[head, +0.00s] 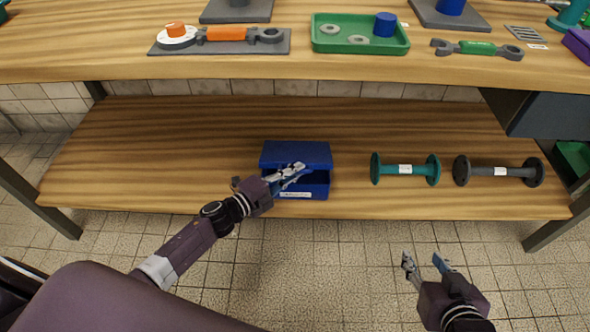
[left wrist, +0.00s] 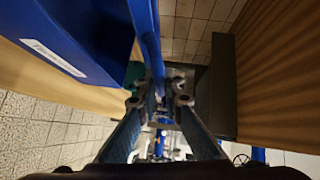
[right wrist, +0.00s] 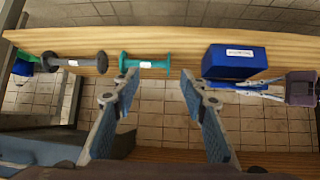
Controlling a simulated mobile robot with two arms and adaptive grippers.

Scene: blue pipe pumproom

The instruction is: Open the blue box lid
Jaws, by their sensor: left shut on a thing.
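The blue box (head: 318,191) sits on the wooden lower shelf with a white label on its front. Its lid (head: 296,154) is tilted up at the front, and a dark gap shows beneath it. My left gripper (head: 301,168) reaches in from the left front and is shut on the lid edge. In the left wrist view, the lid's blue strip (left wrist: 148,35) runs between the fingers, beside the box (left wrist: 75,35). The box also shows in the right wrist view (right wrist: 235,66). My right gripper (head: 424,261) is open and empty, in front of the shelf; its fingers are wide apart (right wrist: 150,90).
On the shelf right of the box lie a teal pipe (head: 390,169) and a dark grey pipe (head: 485,171). The shelf left of the box is clear.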

